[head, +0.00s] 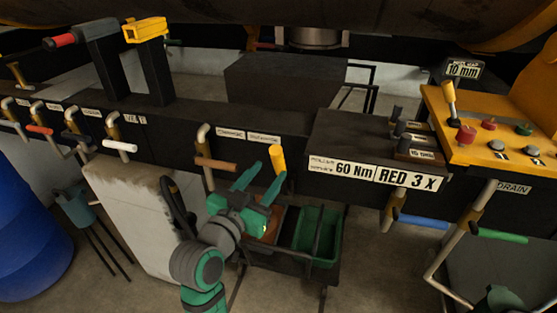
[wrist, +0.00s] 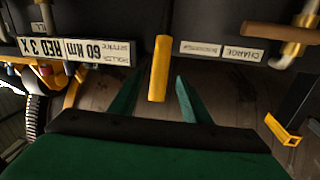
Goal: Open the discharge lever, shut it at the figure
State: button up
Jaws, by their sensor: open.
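The discharge lever shows as a yellow handle (head: 277,158) on the front of the dark beam, near a small label (head: 263,137) that seems to read discharge. In the wrist view the yellow handle (wrist: 159,68) lies lengthwise between my two green fingers, clear of both in the picture. My gripper (head: 261,184) is open and empty, just below and beside the handle in the head view; whether the fingers reach around it is hard to tell. Plates read "60 Nm" (head: 356,170) and "RED 3 X" (head: 407,179); a raised sign reads "10 mm" (head: 463,69).
An orange-brown charge handle (head: 216,164) is close on the left. A white handle (head: 120,146) is farther left; blue (head: 420,221) and green (head: 502,236) handles are right. A green bin (head: 318,236) stands below. A yellow button panel (head: 500,125) is at right.

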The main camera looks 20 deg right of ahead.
aim_at(274, 164)
jog(key=x, duration=0.7)
jog(key=shift+a, duration=0.1)
jog(key=shift+d, duration=0.3)
jog(key=shift+a, duration=0.25)
jog(key=shift+c, duration=0.3)
jog(key=shift+a, duration=0.1)
grip_shut()
